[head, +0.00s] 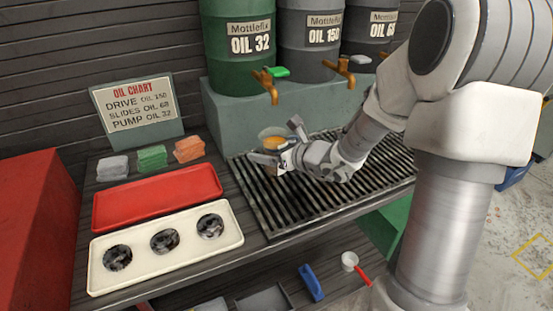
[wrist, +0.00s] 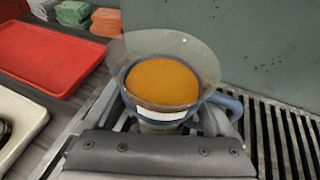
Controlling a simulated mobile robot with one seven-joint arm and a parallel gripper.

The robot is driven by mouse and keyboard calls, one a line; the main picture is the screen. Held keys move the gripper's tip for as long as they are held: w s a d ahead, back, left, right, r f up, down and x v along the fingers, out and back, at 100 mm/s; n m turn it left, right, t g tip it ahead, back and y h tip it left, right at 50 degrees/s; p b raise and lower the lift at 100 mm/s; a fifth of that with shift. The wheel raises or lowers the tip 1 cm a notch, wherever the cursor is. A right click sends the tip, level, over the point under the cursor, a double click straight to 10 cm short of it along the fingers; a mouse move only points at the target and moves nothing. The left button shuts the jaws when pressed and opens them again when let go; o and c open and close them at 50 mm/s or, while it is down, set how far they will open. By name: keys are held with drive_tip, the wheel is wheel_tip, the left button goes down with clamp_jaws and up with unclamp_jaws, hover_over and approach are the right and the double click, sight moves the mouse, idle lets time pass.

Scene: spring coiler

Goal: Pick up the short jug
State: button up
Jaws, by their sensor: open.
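A jug (head: 270,134) with a clear flared rim and orange-amber contents stands on the black slatted grate below the oil taps. In the wrist view the jug (wrist: 162,80) is straight ahead, with a blue-grey band and a handle on its right. My gripper (head: 277,143) is open around the jug, one finger on each side of it in the head view. The jug's lower part is mostly hidden by my gripper. I cannot tell whether the fingers touch it.
Oil drums (head: 310,45) with brass taps stand on a grey-green block behind the grate (head: 340,185). A red tray (head: 155,198) and a cream tray (head: 165,262) with three dark round openings lie left. Folded cloths (head: 152,157) sit behind them. A white cup with a red handle (head: 350,262) is below.

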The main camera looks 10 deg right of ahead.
clamp_jaws()
drive_tip(key=shift+r, duration=0.1)
drive_tip(key=shift+r, duration=0.1)
